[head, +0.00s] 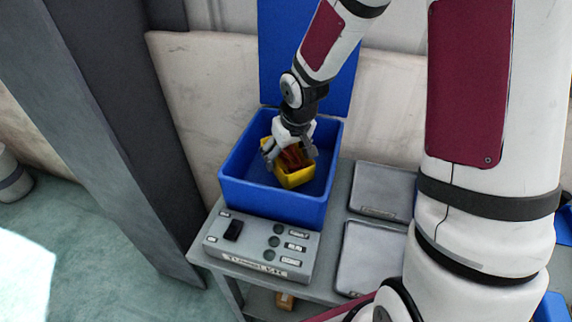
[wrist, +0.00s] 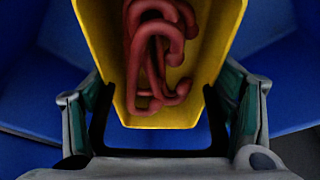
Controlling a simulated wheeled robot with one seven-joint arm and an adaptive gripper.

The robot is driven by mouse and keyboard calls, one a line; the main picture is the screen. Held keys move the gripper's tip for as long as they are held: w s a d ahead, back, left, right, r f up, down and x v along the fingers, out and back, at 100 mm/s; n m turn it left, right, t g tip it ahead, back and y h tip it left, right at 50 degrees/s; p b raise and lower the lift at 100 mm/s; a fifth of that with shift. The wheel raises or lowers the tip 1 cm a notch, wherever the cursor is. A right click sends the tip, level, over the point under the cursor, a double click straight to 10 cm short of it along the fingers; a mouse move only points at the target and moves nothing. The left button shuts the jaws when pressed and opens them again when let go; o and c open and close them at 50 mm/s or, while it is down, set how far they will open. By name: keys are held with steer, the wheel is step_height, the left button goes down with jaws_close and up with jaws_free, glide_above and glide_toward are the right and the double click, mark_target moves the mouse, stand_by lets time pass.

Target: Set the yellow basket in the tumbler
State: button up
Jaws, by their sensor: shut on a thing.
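The yellow basket (head: 296,178) is inside the blue tumbler (head: 232,191), an open box with its blue lid (head: 335,72) raised at the back. Reddish hooks lie in the basket; they show clearly in the wrist view (wrist: 158,50). My gripper (head: 288,154) reaches down into the tumbler and is shut on the basket. In the wrist view its two fingers stand on either side of the yellow basket (wrist: 160,116), with blue tumbler surfaces around. I cannot tell whether the basket touches the tumbler floor.
A grey control panel (head: 262,247) with a black switch and several round buttons sits in front of the tumbler. Two grey trays (head: 382,192) lie on the grey table (head: 334,210) to the right. A dark grey post (head: 110,120) stands at the left.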

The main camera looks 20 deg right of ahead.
mark_target(287, 164)
steer(key=shift+f+b, duration=0.3)
steer(key=shift+f, duration=1.6)
steer(key=o, duration=1.8)
steer(key=p+v, duration=0.2)
steer(key=v, duration=1)
steer(key=shift+p, duration=0.35)
steer(key=shift+m+t, duration=0.8)
steer(key=shift+m, duration=0.1)
steer(key=s+r, duration=0.5)
steer(key=s, duration=0.2)
steer(key=s+r, duration=0.6)
steer(key=s, duration=0.2)
steer(key=s+r, duration=0.6)
steer(key=s, duration=0.2)
steer(key=shift+r, duration=0.2)
